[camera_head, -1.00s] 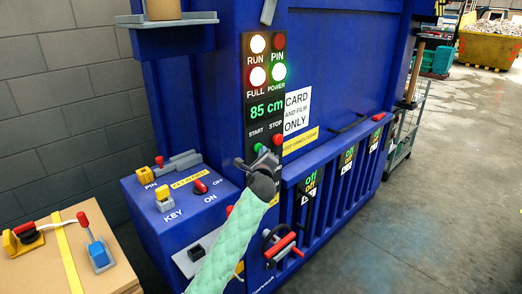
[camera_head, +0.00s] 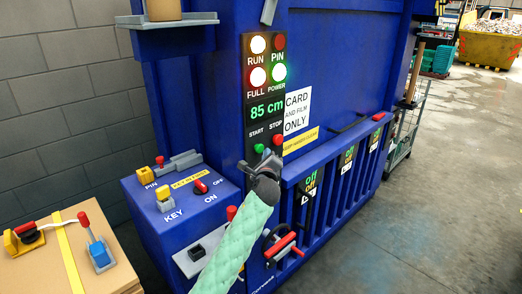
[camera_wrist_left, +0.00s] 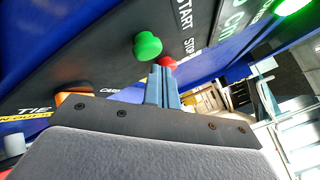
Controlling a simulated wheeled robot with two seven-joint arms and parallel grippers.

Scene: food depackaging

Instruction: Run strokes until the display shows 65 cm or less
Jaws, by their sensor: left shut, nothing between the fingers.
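The display (camera_head: 267,111) on the blue baler's dark panel reads 85 cm. Below it are the green START button (camera_head: 259,148) and the red STOP button (camera_head: 278,139). The RUN lamp (camera_head: 258,45), FULL lamp (camera_head: 257,76) and POWER lamp (camera_head: 279,72) glow; the PIN lamp (camera_head: 279,42) is dark red. My left gripper (camera_head: 269,157) is shut and empty, just below the buttons. In the left wrist view, its fingers (camera_wrist_left: 162,76) point toward the panel, close to the green START button (camera_wrist_left: 147,45), with the red STOP button (camera_wrist_left: 166,62) partly hidden behind them. My right gripper is not in view.
A blue side box holds a yellow key switch (camera_head: 164,198) and a red ON/OFF switch (camera_head: 200,187). A red-handled wheel (camera_head: 281,246) sits low on the front. A cardboard box (camera_head: 40,270) with parts stands at lower left.

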